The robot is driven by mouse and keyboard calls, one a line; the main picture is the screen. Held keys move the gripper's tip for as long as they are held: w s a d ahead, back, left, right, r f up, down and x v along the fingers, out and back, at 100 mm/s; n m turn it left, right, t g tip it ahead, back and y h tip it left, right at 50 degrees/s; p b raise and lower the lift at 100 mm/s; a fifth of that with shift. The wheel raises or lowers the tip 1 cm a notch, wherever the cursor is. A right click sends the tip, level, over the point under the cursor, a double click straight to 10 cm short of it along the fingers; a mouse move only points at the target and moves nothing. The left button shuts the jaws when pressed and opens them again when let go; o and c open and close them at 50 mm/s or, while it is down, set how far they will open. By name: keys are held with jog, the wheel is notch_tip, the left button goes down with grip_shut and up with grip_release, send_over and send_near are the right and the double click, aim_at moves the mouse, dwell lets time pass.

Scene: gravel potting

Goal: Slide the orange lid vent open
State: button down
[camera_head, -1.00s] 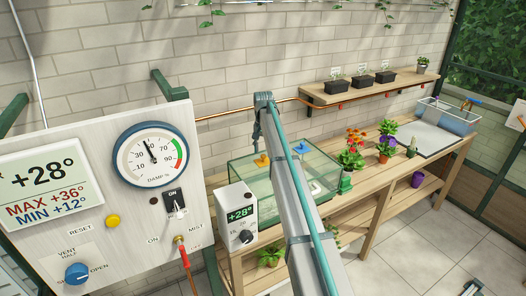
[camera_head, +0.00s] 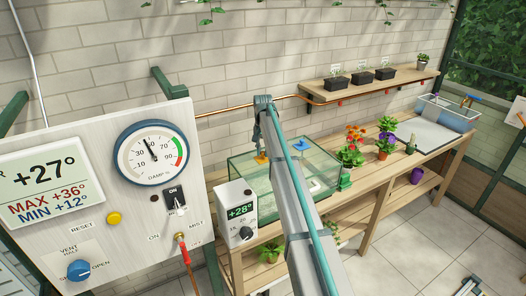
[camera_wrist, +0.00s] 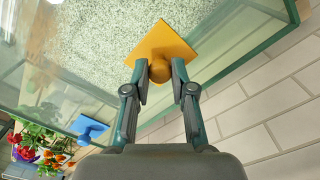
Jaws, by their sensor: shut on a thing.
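The orange lid vent (camera_wrist: 165,40) is a flat square plate with a round knob, on the glass lid of the tank. My gripper (camera_wrist: 159,72) is shut on the knob, one finger on each side, in the wrist view. In the head view the orange vent (camera_head: 262,158) shows just left of my arm, on top of the glass tank (camera_head: 240,178). Whether an opening lies under the plate cannot be told. A blue lid vent (camera_head: 300,145) sits farther right on the same lid and also shows at the lower left of the wrist view (camera_wrist: 90,128).
A white thermostat box (camera_head: 238,215) stands in front of the tank. A control panel with a gauge (camera_head: 150,152) is at the left. Potted flowers (camera_head: 355,145) stand right of the tank on the wooden bench (camera_head: 365,180). A brick wall is close behind.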

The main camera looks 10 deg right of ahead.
jog(key=a, duration=0.2)
jog(key=s+a+b, duration=0.1)
jog(key=a, duration=0.1)
jog(key=s+a, duration=0.1)
jog(key=shift+a, duration=0.4)
jog(key=shift+w+d, duration=0.1)
jog(key=c, duration=1)
grip_release()
jog(key=shift+a, duration=0.2)
jog(key=shift+o, duration=0.2)
jog(key=shift+d, duration=0.1)
jog(key=shift+r, duration=0.1)
